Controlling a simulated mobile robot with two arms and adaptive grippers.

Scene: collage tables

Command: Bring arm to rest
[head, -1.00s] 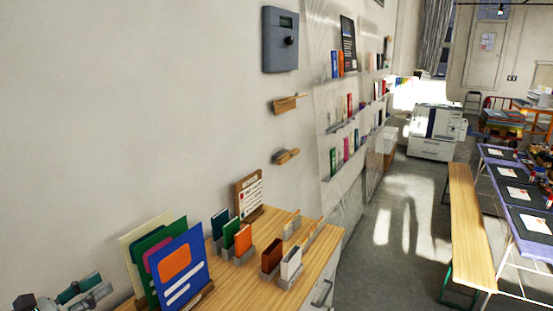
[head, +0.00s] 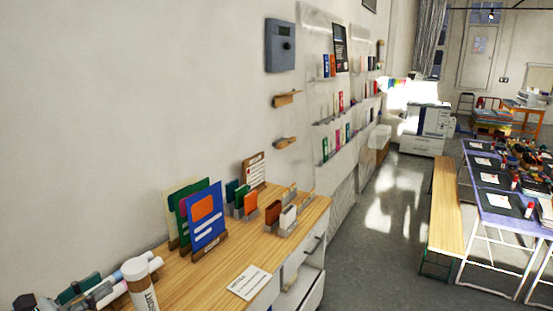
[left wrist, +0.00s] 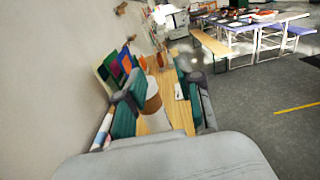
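My left gripper (head: 88,291) is at the bottom left of the head view, low beside the wooden-topped cabinet (head: 185,272). In the left wrist view (left wrist: 158,88) its two teal-padded fingers stand well apart, with wooden top showing between them. It looks open and empty. A white cylinder with a tan band (head: 146,292) stands close to its right in the head view. I cannot tell whether the fingers touch it. My right gripper is in neither view.
Upright cards (head: 207,220) and small holders (head: 288,218) stand on the cabinet. A flat white card (head: 249,283) lies near its front edge. Grey floor (head: 385,250) is clear up to the bench (head: 445,205).

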